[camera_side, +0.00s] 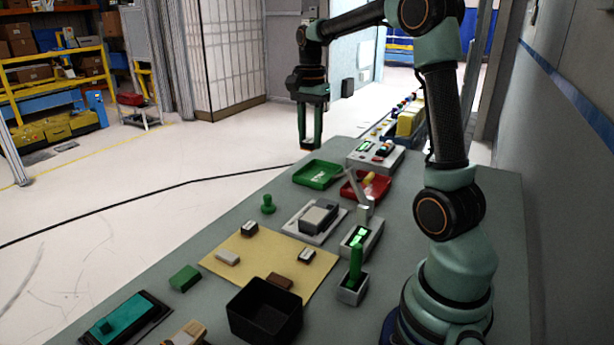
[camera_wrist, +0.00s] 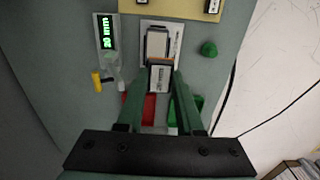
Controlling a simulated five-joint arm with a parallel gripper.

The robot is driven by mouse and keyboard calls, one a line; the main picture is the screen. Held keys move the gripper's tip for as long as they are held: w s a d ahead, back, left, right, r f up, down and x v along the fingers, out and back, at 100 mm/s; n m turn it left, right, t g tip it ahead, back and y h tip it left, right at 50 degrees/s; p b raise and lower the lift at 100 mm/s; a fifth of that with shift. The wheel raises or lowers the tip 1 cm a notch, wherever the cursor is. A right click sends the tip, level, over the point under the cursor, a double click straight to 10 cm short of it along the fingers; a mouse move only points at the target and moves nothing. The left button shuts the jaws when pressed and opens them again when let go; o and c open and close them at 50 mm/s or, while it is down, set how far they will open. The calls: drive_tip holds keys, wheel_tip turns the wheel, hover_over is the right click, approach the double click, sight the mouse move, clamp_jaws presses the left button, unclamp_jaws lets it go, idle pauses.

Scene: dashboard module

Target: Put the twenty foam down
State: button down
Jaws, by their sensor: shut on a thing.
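My gripper (camera_side: 308,147) is shut on a small block, which I take to be the twenty foam, and holds it in the air above the far end of the table. In the wrist view the foam (camera_wrist: 161,76) shows between the fingertips, with a pale grey face and an orange-brown edge; any marking on it is too small to read. A green tray (camera_side: 318,174) stands on the table below and slightly right of my gripper. A red tray (camera_side: 352,193) stands to its right. In the wrist view the fingers partly hide the red tray (camera_wrist: 148,110) and the green tray (camera_wrist: 199,103).
A grey block on a white plate (camera_side: 296,224), a green knob (camera_side: 268,205) and a gauge with a lit display (camera_side: 361,238) stand nearer. A yellow mat (camera_side: 238,243) holds several small blocks. A black bin (camera_side: 265,325) is at the front. A device with buttons (camera_side: 375,152) stands behind the trays.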

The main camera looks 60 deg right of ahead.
drive_tip(key=shift+s+d+f, duration=0.35)
drive_tip(key=shift+s+d, duration=0.1)
drive_tip(key=shift+d, duration=0.3)
hover_over(315, 215)
wheel_tip(315, 215, down, 14)
drive_tip(key=shift+f, duration=2.4)
drive_tip(key=shift+f, duration=0.1)
drive_tip(key=c, duration=0.5)
unclamp_jaws()
drive_tip(key=shift+c, duration=0.2)
